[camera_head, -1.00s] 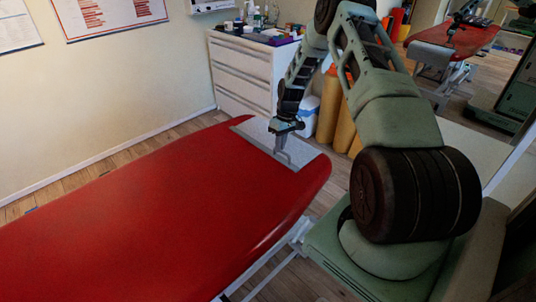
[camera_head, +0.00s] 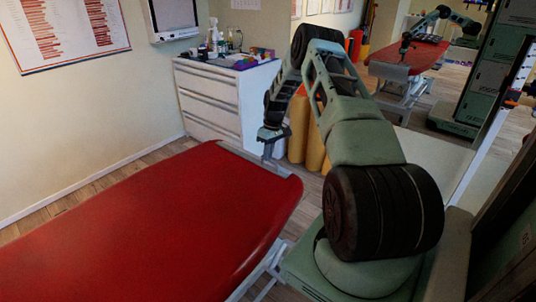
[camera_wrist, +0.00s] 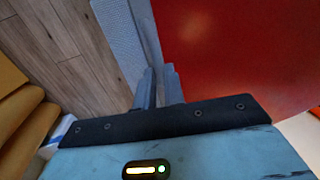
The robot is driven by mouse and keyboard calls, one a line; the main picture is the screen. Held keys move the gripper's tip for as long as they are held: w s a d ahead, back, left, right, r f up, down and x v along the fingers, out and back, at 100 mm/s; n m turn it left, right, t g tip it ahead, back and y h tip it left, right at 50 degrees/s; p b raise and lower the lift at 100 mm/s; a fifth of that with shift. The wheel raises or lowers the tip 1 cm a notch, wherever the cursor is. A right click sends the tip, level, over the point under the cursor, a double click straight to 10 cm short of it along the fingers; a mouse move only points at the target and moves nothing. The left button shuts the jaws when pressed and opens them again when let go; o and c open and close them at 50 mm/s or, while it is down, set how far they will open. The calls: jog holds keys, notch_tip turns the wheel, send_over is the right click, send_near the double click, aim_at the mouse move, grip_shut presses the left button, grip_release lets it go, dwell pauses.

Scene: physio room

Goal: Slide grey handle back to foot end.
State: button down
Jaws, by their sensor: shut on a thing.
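The red treatment table (camera_head: 140,220) runs from the lower left toward the middle of the head view. A grey strip (camera_head: 243,157) lies along its far end, beside the red padding. My gripper (camera_head: 267,156) points down at this strip. In the wrist view my gripper (camera_wrist: 158,78) is shut on the grey handle (camera_wrist: 144,38), a thin bar between a pale grey textured panel (camera_wrist: 117,30) and the red padding (camera_wrist: 230,50). The fingers and dark gripper body hide the handle's near part.
A white drawer cabinet (camera_head: 210,100) with bottles and small boxes stands behind the table end. Orange rolls (camera_head: 299,130) stand behind my arm. A mirror (camera_head: 420,90) on the right reflects the room. Wooden floor (camera_head: 100,190) lies free between table and wall.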

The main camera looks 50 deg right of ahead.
jog(key=c, duration=1.5)
grip_release()
jog(key=shift+d+r, duration=0.1)
jog(key=shift+d, duration=0.3)
jog(key=shift+a, duration=0.1)
jog(key=v, duration=1.7)
jog(key=shift+a+r, duration=0.1)
jog(key=shift+r, duration=0.1)
